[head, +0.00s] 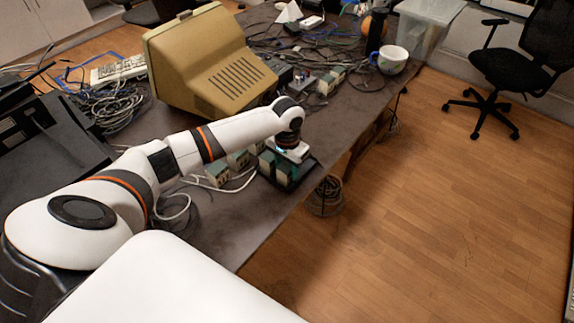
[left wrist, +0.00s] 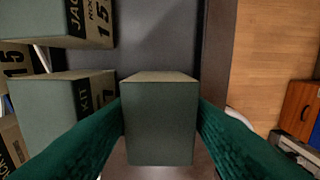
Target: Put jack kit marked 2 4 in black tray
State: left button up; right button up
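My left gripper (head: 284,160) points down at the front edge of the table, over the black tray (head: 311,168). In the left wrist view its teal fingers (left wrist: 160,112) touch both sides of a grey-green box (left wrist: 160,122), shut on it. No mark shows on the faces of this box that I can see, so I cannot tell if it is the 2 4 kit. I cannot tell whether it rests on something. Similar boxes stand to its left; one (left wrist: 62,110) reads "KIT", and another (left wrist: 50,18) reads "JAC" and "15". My right gripper is not in view.
Several small green-and-beige boxes (head: 217,175) and white cables stand left of the tray. A beige monitor (head: 215,65) is behind them. A white mug (head: 391,60) and tangled cables lie further back. The table edge drops to wooden floor on the right.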

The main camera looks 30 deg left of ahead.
aim_at(287, 166)
pick_arm(q)
notch_tip(287, 166, up, 12)
jog(key=shift+r, duration=0.2)
dwell(0.5)
dwell(0.4)
